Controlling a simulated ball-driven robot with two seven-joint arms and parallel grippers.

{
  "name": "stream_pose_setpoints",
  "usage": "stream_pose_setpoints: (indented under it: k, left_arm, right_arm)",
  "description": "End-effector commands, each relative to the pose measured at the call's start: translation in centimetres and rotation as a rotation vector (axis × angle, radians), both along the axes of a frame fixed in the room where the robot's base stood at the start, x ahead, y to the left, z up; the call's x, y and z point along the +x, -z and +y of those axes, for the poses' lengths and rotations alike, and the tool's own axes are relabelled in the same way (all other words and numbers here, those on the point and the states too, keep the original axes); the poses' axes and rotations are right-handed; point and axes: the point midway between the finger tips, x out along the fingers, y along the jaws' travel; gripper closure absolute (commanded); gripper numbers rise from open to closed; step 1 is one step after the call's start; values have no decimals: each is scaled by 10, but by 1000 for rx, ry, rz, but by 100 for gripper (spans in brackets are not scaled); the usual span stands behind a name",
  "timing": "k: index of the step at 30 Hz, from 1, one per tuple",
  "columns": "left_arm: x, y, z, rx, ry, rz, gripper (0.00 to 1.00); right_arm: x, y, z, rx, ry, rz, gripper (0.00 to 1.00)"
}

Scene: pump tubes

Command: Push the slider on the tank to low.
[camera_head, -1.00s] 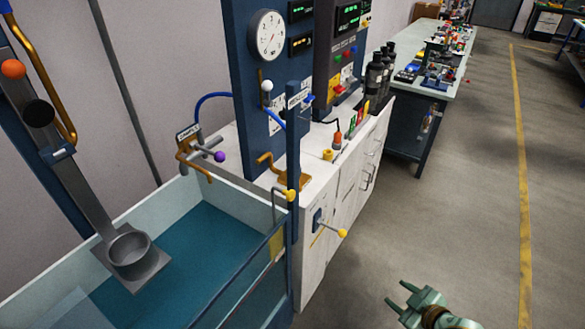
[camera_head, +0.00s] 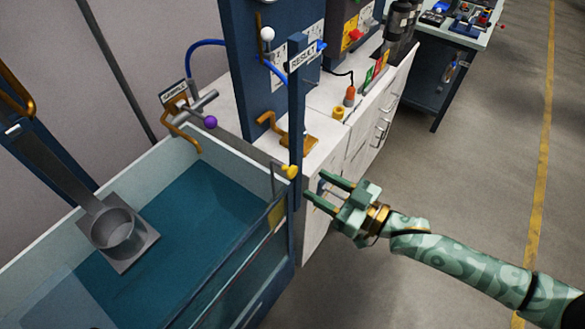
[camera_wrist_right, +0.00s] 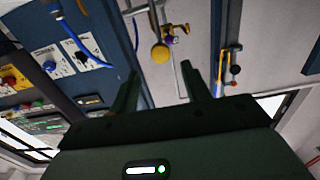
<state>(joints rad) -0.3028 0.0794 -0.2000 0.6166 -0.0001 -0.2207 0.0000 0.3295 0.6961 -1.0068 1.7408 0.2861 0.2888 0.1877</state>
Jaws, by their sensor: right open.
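The tank (camera_head: 272,178) is a clear-walled basin of blue-green water at the lower left. A yellow knob (camera_head: 290,171) on a bent grey handle sits at its right corner beside a dark blue post (camera_head: 296,130). I cannot tell whether this is the slider, and no "low" mark is readable. My right gripper (camera_head: 314,185) is open and empty, just right of the post, with its fingers toward the corner. In the right wrist view a yellow knob (camera_wrist_right: 160,53) appears beyond and between the open fingertips (camera_wrist_right: 158,70). My left gripper is not in view.
A grey cup (camera_head: 112,230) on a plate is at the tank's left. A purple knob (camera_head: 210,122) on a grey pipe is behind the tank. A white cabinet (camera_head: 345,150) is close beyond my gripper. Open floor (camera_head: 470,180) lies to the right.

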Motion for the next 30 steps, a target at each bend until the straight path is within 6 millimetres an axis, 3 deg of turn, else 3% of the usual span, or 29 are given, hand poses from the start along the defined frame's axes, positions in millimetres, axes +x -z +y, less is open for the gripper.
stream_pose_setpoints:
  k: [3,9,15,23,28,30]
  left_arm:
    - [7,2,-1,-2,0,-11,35]
    - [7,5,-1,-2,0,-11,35]
    - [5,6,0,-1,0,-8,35]
    - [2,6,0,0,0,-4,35]
    - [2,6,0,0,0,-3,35]
    - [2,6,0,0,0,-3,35]
  right_arm:
    - [18,0,25,3,-1,-1,53]
    - [39,1,53,-1,1,-1,53]
    - [47,1,65,-1,1,0,53]
    - [48,1,65,-2,1,0,53]
    - [48,1,65,-2,1,0,100]
    - [48,1,65,-2,1,0,100]
